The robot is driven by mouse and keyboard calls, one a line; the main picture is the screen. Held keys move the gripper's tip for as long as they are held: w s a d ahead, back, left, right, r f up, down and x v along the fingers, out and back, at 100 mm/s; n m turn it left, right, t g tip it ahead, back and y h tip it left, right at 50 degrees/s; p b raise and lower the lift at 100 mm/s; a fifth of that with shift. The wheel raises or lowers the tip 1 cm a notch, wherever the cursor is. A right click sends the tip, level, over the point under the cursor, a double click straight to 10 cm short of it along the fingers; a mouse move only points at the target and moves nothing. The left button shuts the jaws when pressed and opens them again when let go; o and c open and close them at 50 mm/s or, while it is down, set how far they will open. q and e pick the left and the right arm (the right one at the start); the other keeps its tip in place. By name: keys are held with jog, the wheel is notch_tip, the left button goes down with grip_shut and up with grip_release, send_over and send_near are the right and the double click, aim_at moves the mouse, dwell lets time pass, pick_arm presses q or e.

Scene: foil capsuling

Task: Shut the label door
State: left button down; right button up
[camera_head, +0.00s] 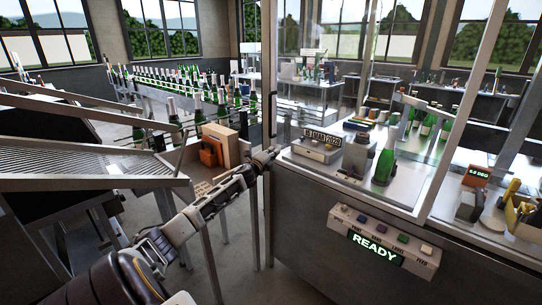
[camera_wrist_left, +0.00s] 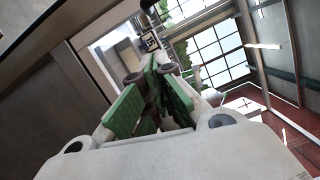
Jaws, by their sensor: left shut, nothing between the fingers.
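A clear glass panel (camera_head: 318,75), which I take to be the label door, stands at the left front of the labelling cabinet. A dark upright handle or bar (camera_head: 273,65) runs along its left edge. I cannot tell how far it stands open. My left gripper (camera_head: 268,157) is shut and empty, close to the lower left corner of the cabinet opening, below the handle. I cannot tell whether it touches the frame. Its green finger pads show in the left wrist view (camera_wrist_left: 158,85). My right gripper is not in view.
A panel reading READY (camera_head: 375,247) is on the cabinet front. A green bottle (camera_head: 385,160) and a labelling unit (camera_head: 318,147) stand inside. A grey sloped tray (camera_head: 80,165), a cardboard box (camera_head: 222,142) and a conveyor of bottles (camera_head: 175,85) lie to the left.

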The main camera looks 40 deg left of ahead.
pick_arm(q)
jog(key=shift+v, duration=1)
jog(key=shift+d, duration=0.1)
